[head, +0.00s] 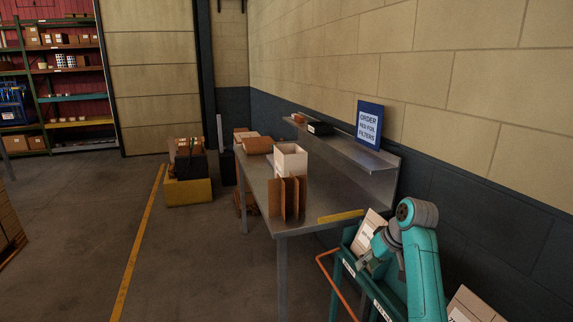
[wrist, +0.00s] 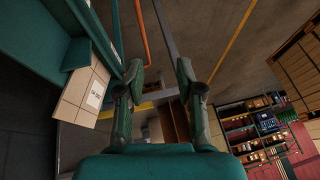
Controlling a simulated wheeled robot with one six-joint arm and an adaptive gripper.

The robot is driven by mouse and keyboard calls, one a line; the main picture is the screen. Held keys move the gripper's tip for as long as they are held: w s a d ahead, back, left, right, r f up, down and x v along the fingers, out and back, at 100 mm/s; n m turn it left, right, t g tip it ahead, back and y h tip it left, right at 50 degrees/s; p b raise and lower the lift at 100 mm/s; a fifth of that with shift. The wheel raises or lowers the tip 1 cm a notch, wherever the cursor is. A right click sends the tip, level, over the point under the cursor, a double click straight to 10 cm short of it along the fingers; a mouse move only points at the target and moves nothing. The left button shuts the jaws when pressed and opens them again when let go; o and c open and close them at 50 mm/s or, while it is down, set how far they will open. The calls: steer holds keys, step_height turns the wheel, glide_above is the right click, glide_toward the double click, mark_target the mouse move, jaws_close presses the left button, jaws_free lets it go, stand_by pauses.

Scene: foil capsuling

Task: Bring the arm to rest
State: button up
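My teal arm (head: 424,270) is in the lower right of the head view, bent over a teal cart (head: 352,285). My gripper (wrist: 159,70) shows in the wrist view with its two fingers spread apart and nothing between them. In the head view the gripper is small and partly hidden by my arm, close to a cardboard box with a white label (head: 369,229) on the cart. The wrist view shows a labelled box (wrist: 88,92) left of the fingers, apart from them.
A metal table (head: 292,222) carries cardboard dividers (head: 287,198), a white open box (head: 290,160) and brown boxes. A blue sign (head: 369,126) stands on the shelf behind it. A yellow-based stack (head: 188,191) stands on the floor. The floor left of the table is mostly clear.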

steer(key=s+a+f+m+t, duration=0.1)
steer(key=s+f, duration=0.3)
steer(key=f, duration=0.4)
steer(key=s+a+f+t+h, duration=0.1)
steer(key=s+f, duration=0.2)
steer(key=f, duration=0.4)
steer(key=s+a+f+m+t, duration=0.1)
steer(key=s+f, duration=0.3)
steer(key=f, duration=0.4)
steer(key=s+f+m+t+h, duration=0.1)
steer(key=s+f, duration=0.3)
steer(key=s, duration=0.5)
steer(key=s+f+t, duration=0.1)
steer(key=s+f, duration=0.4)
steer(key=s, duration=0.3)
steer(key=s+a+r+t+h, duration=0.1)
steer(key=s+t, duration=0.1)
steer(key=s, duration=1)
steer(key=s+r+t, duration=0.3)
steer(key=s+r, duration=1.7)
steer(key=s, duration=0.3)
steer(key=shift+s+a+r+t, duration=0.15)
steer(key=shift+a+r+t, duration=0.1)
steer(key=shift+r+t, duration=0.15)
